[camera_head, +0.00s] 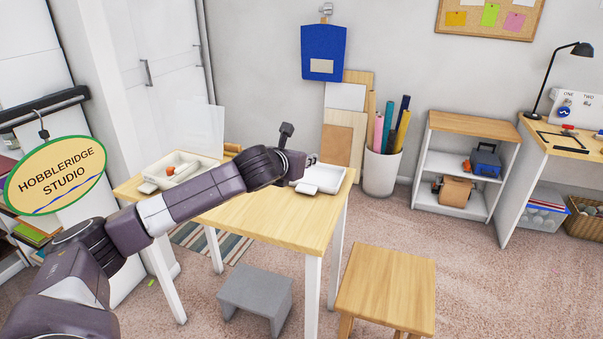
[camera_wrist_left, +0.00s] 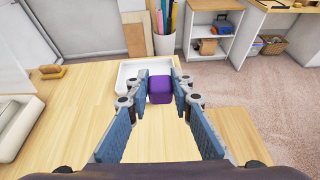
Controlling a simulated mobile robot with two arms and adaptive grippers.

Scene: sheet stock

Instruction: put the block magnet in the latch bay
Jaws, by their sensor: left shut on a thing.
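A purple block (camera_wrist_left: 160,89), which I take to be the block magnet, is pinched between the fingertips of my left gripper (camera_wrist_left: 160,92) in the left wrist view. Just beyond it is a white open tray (camera_wrist_left: 124,76) at the table's far end. The block appears over or just in front of this tray's near edge; its height cannot be judged. In the head view the same tray (camera_head: 330,181) shows at the table's right end, while my left wrist hides the fingers and block. No readable label shows which tray is the latch bay. My right gripper is not in view.
A second white tray (camera_head: 209,163) with an orange-red item (camera_head: 170,171) stands at the table's left; it also shows in the left wrist view (camera_wrist_left: 15,135). The table (camera_head: 290,219) is bare between the trays. A grey step (camera_head: 256,292) and wooden stool (camera_head: 388,286) stand in front.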

